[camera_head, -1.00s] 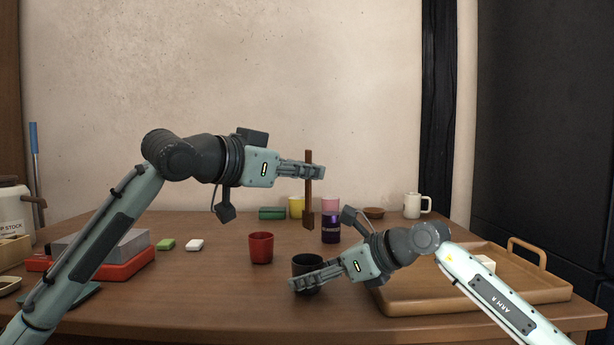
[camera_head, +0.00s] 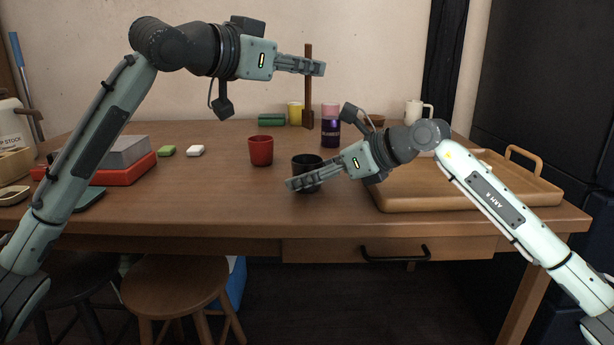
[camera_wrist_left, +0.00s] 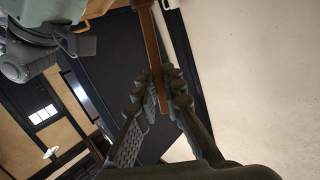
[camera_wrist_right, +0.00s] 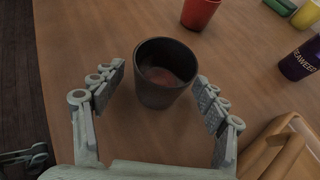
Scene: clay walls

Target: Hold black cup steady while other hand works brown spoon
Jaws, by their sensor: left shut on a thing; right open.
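A black cup (camera_head: 304,163) stands upright on the wooden table, near the front edge; in the right wrist view (camera_wrist_right: 166,80) it has dark reddish-brown content. My right gripper (camera_head: 291,184) is open, with one finger on each side of the cup. In the right wrist view a gap shows at the left finger; the right finger is close to the wall. The brown spoon (camera_head: 308,112) hangs upright, wide end down, beyond the cup. My left gripper (camera_head: 319,67) is shut on its handle, which also shows between the fingers in the left wrist view (camera_wrist_left: 150,45).
A red cup (camera_head: 261,151) stands left of the black cup. A wooden tray (camera_head: 440,201) lies right, under my right arm. A white mug (camera_head: 413,112) is at the back.

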